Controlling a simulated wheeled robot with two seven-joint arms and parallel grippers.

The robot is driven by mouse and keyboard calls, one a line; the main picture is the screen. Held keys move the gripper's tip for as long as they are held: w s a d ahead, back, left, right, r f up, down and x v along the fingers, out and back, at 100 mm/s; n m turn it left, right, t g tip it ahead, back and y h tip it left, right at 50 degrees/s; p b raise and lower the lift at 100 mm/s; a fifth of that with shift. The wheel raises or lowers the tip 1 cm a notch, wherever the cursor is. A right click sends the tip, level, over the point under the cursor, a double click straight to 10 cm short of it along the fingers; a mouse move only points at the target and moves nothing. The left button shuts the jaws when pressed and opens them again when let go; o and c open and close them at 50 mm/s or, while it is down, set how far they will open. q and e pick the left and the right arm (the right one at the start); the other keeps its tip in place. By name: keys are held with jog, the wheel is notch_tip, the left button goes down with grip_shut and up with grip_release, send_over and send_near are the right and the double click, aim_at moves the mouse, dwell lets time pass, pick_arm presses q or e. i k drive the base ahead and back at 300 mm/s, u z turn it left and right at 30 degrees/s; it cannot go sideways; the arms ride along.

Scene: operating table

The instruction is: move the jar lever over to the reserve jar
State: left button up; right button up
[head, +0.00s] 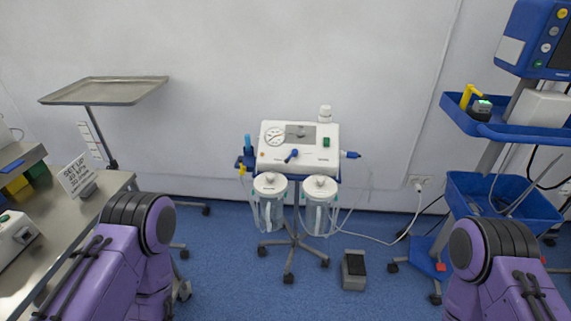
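A white suction unit (319,158) stands on a wheeled pole stand near the back wall. A small blue lever (291,156) sits on its front, low and near the middle, slanting with one end up to the right. Two clear jars with white lids hang below the unit, a left jar (270,187) and a right jar (320,188). I cannot tell from any label which is the reserve jar. My purple arms show at the lower left and lower right, apart from the unit. Neither gripper shows.
A steel table (85,212) with a sign (77,175) stands at the left, below a raised tray (105,91). A blue cart (500,197) stands at the right. A foot pedal (354,270) and a cable lie on the floor. Blue floor before the unit is mostly clear.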

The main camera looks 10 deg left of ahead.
aim_at(294, 151)
jog(key=u, duration=0.2)
jog(key=k, duration=0.25)
jog(key=z, duration=0.85)
jog(key=i, duration=1.05)
jog(key=u, duration=0.7)
